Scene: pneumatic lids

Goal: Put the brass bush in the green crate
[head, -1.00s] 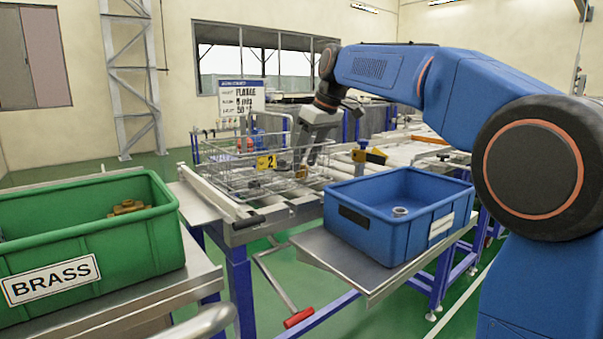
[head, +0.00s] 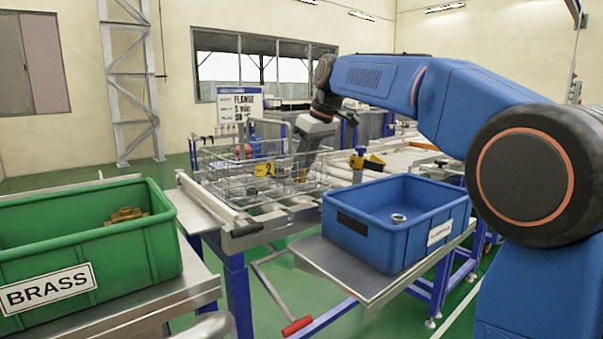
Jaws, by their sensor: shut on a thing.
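The green crate (head: 95,250) with a BRASS label stands on a bench at the left, with brass-coloured fittings (head: 126,215) inside. My gripper (head: 301,174) reaches down into the wire basket (head: 225,182) at the centre back, well to the right of the green crate. It is shut on a small brass-coloured piece (head: 300,178), which looks like the brass bush. The piece is tiny and partly hidden by the fingers and basket wires, so its shape is unclear.
A blue crate (head: 385,235) with a ring-shaped part (head: 398,218) inside stands on a shelf at the right. A yellow-and-black device (head: 366,160) stands beside the basket. A gap with a red-handled lever (head: 297,326) lies between the benches.

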